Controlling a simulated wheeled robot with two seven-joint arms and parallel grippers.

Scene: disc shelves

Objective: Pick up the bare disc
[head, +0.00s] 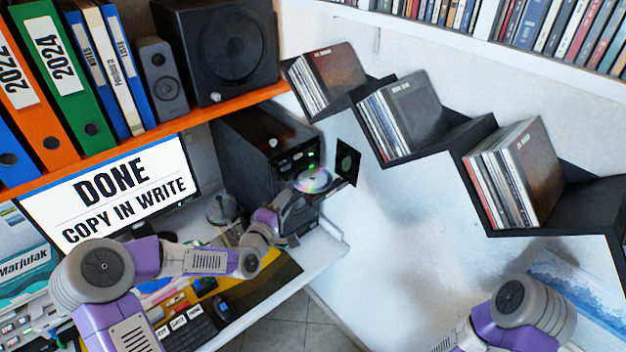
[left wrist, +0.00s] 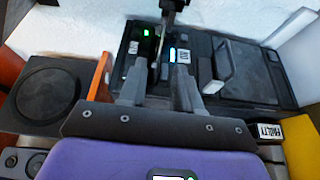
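A shiny bare disc (head: 313,180) is at the front of the black computer tower (head: 250,150), by its lit drive panel. My left gripper (head: 288,205) is just below and in front of this disc. In the left wrist view its two grey fingers (left wrist: 158,82) stand apart, with a thin pale edge (left wrist: 156,58), which looks like the disc seen edge-on, between or just beyond their tips. I cannot tell whether they touch it. My right arm is at the lower right, and its gripper is out of the picture.
Stepped black shelves (head: 440,135) hold cases on the wall. An orange shelf (head: 150,132) is above the monitor.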

